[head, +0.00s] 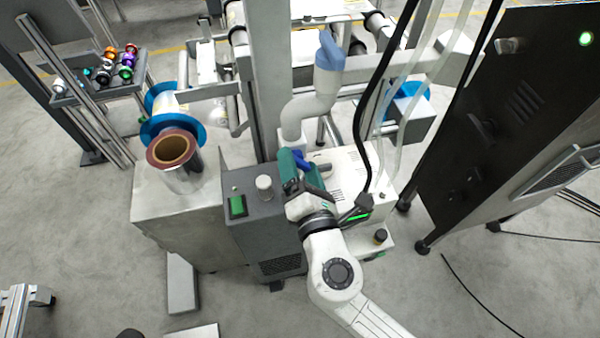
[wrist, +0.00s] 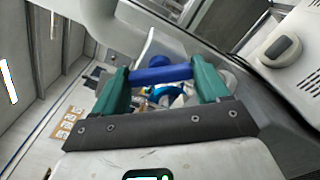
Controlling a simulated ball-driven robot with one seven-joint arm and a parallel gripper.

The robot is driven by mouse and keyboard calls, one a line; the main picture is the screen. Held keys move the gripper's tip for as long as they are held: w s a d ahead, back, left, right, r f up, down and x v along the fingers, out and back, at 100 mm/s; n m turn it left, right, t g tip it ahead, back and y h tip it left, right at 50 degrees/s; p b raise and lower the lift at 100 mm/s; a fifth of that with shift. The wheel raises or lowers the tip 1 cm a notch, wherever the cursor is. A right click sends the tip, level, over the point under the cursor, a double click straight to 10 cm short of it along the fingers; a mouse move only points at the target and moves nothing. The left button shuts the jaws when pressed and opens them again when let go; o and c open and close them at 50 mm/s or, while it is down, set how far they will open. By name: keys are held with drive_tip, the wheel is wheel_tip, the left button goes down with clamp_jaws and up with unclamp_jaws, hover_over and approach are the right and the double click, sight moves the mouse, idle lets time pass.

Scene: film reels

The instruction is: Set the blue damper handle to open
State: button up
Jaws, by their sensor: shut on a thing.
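The blue damper handle (wrist: 160,75) spans between the two green fingers of my gripper (wrist: 164,82) in the wrist view. My gripper is shut on it, one finger at each end of the blue bar. In the head view the handle (head: 299,158) shows as a small blue piece beside the green fingertips of my gripper (head: 296,163), near the foot of the white duct pipe (head: 303,110). My fingers and wrist hide part of the handle there. I cannot read any open or closed mark on the damper.
A grey cabinet with a green switch (head: 237,205) stands left of my gripper, with a white knob (head: 264,187) on top. A white vented housing (head: 345,165) is close on the right. A brown film reel (head: 174,150) sits farther left. Dark cables hang to the right.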

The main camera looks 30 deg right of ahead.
drive_tip(key=m+b, duration=0.3)
drive_tip(key=m, duration=0.1)
drive_tip(key=shift+f, duration=0.2)
drive_tip(key=shift+m+b, duration=1.15)
drive_tip(key=shift+m, duration=0.55)
drive_tip(key=o, duration=1.1)
drive_tip(key=shift+r, duration=0.1)
drive_tip(key=shift+c, duration=0.2)
drive_tip(key=b+v, duration=0.1)
drive_tip(key=v, duration=0.9)
drive_tip(key=shift+s, duration=0.4)
drive_tip(key=shift+m, duration=0.3)
